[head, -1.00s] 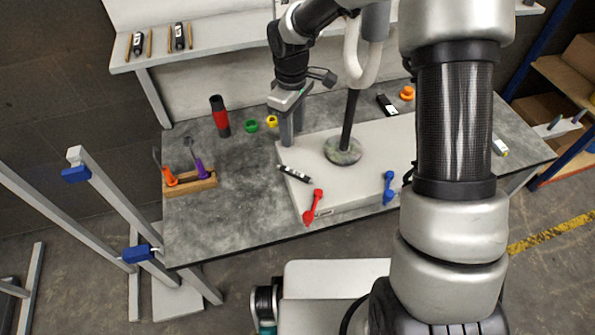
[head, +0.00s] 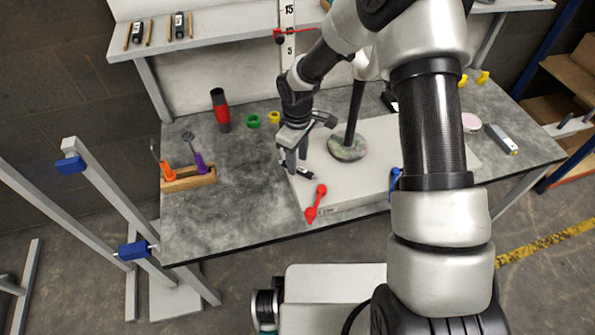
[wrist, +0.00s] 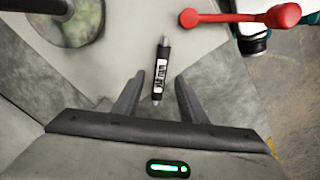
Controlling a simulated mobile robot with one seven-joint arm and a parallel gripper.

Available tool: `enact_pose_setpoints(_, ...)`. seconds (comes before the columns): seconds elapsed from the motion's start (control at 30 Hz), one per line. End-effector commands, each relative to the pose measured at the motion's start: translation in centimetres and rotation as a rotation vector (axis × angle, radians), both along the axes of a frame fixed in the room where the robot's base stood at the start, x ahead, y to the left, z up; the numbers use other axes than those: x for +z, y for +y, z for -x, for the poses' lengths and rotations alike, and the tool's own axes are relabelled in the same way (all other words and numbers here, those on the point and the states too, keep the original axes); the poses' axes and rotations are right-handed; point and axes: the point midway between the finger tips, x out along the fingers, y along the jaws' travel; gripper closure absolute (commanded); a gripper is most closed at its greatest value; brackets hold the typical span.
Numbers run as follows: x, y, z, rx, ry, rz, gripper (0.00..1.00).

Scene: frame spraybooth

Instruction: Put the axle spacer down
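A short black rod with grey metal ends and a white label (head: 305,173), which I take for the axle spacer, lies on the pale board (head: 345,190) near its left edge. My gripper (head: 293,170) is just above the rod's near-left end, fingers pointing down. In the wrist view, my gripper (wrist: 158,84) is open, with nothing clamped. The rod (wrist: 161,73) runs lengthwise between the fingers, its lower end between the tips, with a gap on each side. Its far end reaches past the tips.
A red-handled part (head: 316,203) lies at the board's front edge, close to the rod. The round foot (head: 348,147) of an upright post stands behind. A wooden holder (head: 188,179) is at left; the grey bench (head: 235,210) between is clear.

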Motion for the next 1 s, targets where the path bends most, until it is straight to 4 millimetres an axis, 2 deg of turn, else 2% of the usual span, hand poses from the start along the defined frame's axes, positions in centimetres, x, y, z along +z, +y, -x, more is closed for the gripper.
enact_pose_setpoints(0.03, -1.2, 0.0, 0.1, 0.0, 0.002, 0.0, 0.62)
enact_pose_setpoints(0.1, -2.0, 0.0, 0.0, 0.001, 0.0, 0.0, 0.62)
enact_pose_setpoints(0.37, -2.2, 0.0, 0.0, 0.001, -0.001, 0.0, 0.62)
enact_pose_setpoints(0.6, -2.2, 0.0, 0.0, 0.001, 0.0, 0.0, 1.0)
enact_pose_setpoints(0.87, -2.0, 0.0, 0.0, 0.0, -0.001, 0.0, 1.0)
enact_pose_setpoints(1.0, -0.5, 0.0, -0.1, -0.001, -0.003, -0.001, 1.0)
